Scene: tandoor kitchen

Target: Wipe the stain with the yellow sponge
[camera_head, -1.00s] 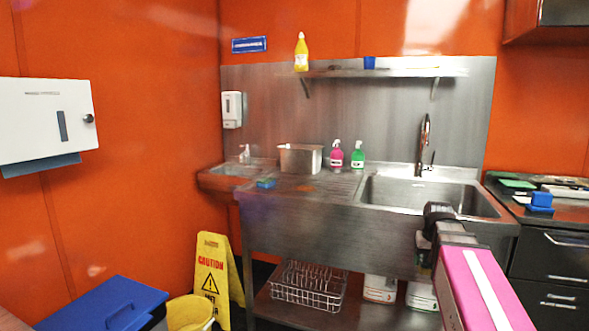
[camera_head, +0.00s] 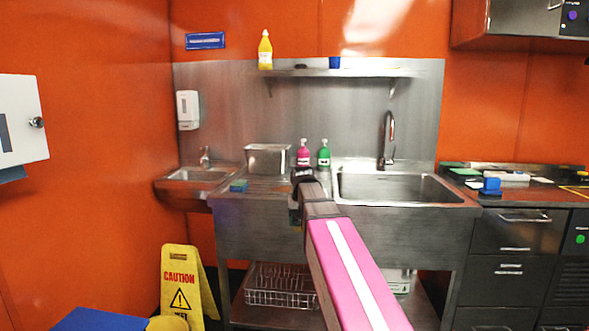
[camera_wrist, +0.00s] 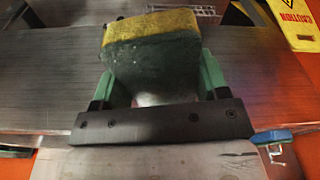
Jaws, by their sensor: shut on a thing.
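My gripper (camera_wrist: 153,85) is shut on the yellow sponge (camera_wrist: 155,28), a worn block with a yellow face and a dark green side. The green fingers hold it from both sides in the wrist view. In the head view my arm reaches toward the sink counter, and its wrist (camera_head: 303,180) hides the gripper and the sponge. The steel drainboard (camera_head: 262,189) lies left of the sink basin. I cannot clearly make out the stain in either current view. Whether the sponge touches any surface cannot be told.
A blue-green sponge (camera_head: 239,186) lies at the drainboard's left end. A steel container (camera_head: 268,158), a pink bottle (camera_head: 303,154) and a green bottle (camera_head: 324,155) stand along the back. The sink basin (camera_head: 395,187) is right. A yellow caution sign (camera_head: 180,285) stands on the floor.

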